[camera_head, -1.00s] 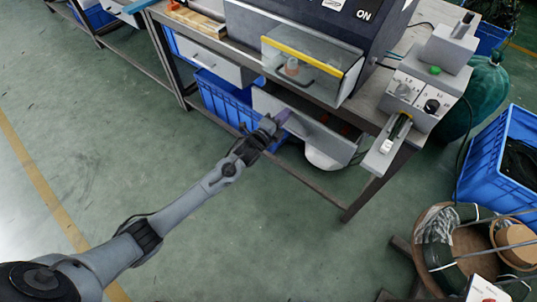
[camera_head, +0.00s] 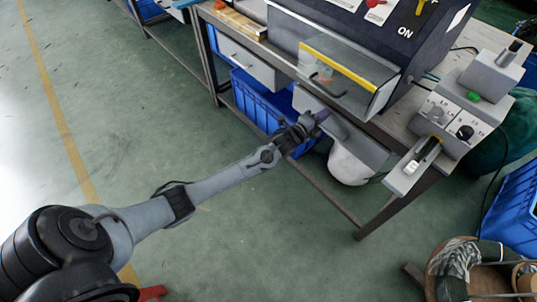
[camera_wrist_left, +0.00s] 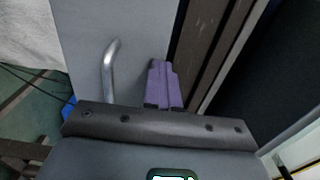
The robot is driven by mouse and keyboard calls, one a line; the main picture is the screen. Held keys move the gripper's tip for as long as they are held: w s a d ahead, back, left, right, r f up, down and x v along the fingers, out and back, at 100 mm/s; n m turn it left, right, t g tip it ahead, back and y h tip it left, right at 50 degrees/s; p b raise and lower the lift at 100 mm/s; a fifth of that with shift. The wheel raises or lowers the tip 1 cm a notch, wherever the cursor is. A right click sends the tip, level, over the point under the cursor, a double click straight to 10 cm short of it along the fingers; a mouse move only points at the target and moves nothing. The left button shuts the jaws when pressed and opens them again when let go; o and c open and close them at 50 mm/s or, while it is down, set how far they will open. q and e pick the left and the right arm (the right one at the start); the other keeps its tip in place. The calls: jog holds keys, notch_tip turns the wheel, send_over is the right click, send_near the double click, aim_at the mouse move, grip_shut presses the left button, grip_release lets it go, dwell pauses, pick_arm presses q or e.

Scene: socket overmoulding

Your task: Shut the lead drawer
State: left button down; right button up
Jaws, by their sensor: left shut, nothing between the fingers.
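The lead drawer (camera_head: 362,148) is under the bench's right half, with a plain grey front panel. In the left wrist view the grey panel (camera_wrist_left: 85,30) shows with a curved metal handle (camera_wrist_left: 110,72). A narrow dark gap runs between the panel's upper edge and the brown bench frame. My left gripper (camera_head: 318,118) is at the front panel, with its purple fingertips (camera_wrist_left: 163,85) shut and empty beside the handle. They look to be against the panel near its upper edge, but I cannot tell for sure whether they touch. My right gripper is out of view.
A second drawer (camera_head: 245,60) sits to the left under the bench. A blue crate (camera_head: 262,105) stands below, and a white rounded object (camera_head: 350,163) lies under the drawer. A grey control box (camera_head: 460,120) is on the bench's right. The floor in front is open.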

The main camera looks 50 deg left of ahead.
pick_arm(q)
jog(key=shift+s+r+p, duration=0.2)
jog(key=shift+s+p, duration=0.2)
jog(key=shift+p, duration=0.55)
jog(key=s+d+g+p, duration=0.1)
jog(key=s+d+p, duration=0.1)
jog(key=s+p, duration=1.2)
jog(key=s+d+r+n+g+p, duration=0.2)
jog(key=s+d+r+n, duration=0.15)
jog(key=s, duration=0.25)
jog(key=s+d+r+n+g+p, duration=0.25)
jog(key=s+d+r, duration=0.2)
jog(key=s, duration=0.25)
jog(key=s+d+r+n+g+p, duration=0.1)
jog(key=s+r+n+g, duration=0.3)
jog(key=s, duration=0.3)
jog(key=s+d+r+n+g, duration=0.1)
jog(key=s+r+n+g, duration=0.1)
jog(key=s+n+g, duration=0.4)
notch_tip(320, 180, up, 38)
jog(key=s+t+p, duration=0.1)
jog(key=p, duration=3.7)
jog(key=shift+s+f, duration=0.15)
jog(key=shift+s, duration=0.25)
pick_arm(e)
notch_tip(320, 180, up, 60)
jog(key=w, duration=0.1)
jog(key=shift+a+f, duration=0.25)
